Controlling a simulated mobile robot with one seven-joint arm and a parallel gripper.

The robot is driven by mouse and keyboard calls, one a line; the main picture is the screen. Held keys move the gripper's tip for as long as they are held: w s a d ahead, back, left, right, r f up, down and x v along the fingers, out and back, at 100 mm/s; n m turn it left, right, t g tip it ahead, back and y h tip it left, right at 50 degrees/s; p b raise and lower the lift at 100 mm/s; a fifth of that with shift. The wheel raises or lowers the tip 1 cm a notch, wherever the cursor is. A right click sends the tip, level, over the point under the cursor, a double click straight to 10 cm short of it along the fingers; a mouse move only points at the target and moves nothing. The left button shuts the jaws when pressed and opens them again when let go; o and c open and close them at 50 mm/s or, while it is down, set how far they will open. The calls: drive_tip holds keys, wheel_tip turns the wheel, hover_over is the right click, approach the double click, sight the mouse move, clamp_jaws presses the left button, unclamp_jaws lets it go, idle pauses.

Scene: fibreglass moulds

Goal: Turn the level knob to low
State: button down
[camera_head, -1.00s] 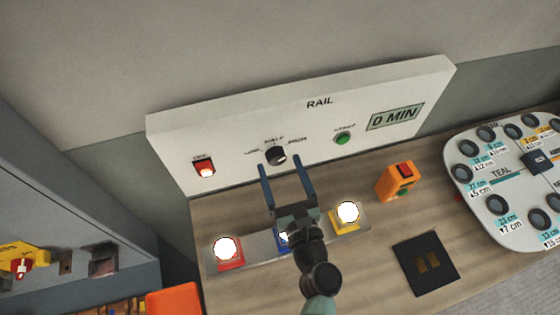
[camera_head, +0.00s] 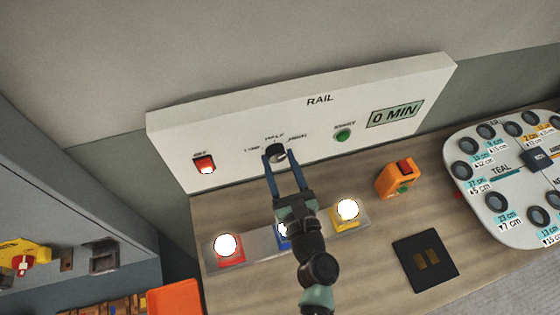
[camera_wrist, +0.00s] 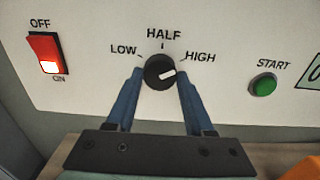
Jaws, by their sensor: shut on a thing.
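The level knob (camera_wrist: 159,72) is a round black dial on the white RAIL panel, with LOW, HALF and HIGH marked around it. In the wrist view its white pointer line is turned to the right, toward HIGH. It also shows in the head view (camera_head: 275,150). My gripper (camera_wrist: 160,80) is at the panel with one blue finger on each side of the knob, shut on it. In the head view my gripper (camera_head: 277,158) reaches up to the knob from below, and its fingers cover part of the knob's lower side.
A red OFF/ON rocker switch (camera_wrist: 47,53) is left of the knob, and a green START button (camera_wrist: 263,85) is right. Lit red (camera_head: 228,250) and yellow (camera_head: 345,217) buttons stand on the bench below. An orange box (camera_head: 395,180) sits to the right.

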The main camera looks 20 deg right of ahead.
drive_tip(key=shift+f+n+b, duration=0.1)
drive_tip(key=shift+n+b, duration=0.2)
drive_tip(key=shift+f+n+b, duration=0.1)
drive_tip(key=shift+n+b, duration=0.4)
drive_tip(key=n+b, duration=0.2)
drive_tip(key=n, duration=0.1)
drive_tip(key=shift+b, duration=0.3)
drive_tip(key=n+b, duration=0.4)
drive_tip(key=n, duration=0.3)
drive_tip(key=shift+d+n+b, duration=0.1)
drive_tip(key=shift+n+b, duration=0.2)
drive_tip(key=shift+b, duration=0.1)
drive_tip(key=n+b, duration=0.4)
drive_tip(key=n, duration=0.2)
drive_tip(key=n+b, duration=0.3)
drive_tip(key=n, duration=0.2)
drive_tip(key=shift+r+b, duration=0.2)
drive_tip(key=shift+b, duration=0.2)
drive_tip(key=shift+r+n, duration=0.1)
drive_tip(key=shift+n, duration=0.4)
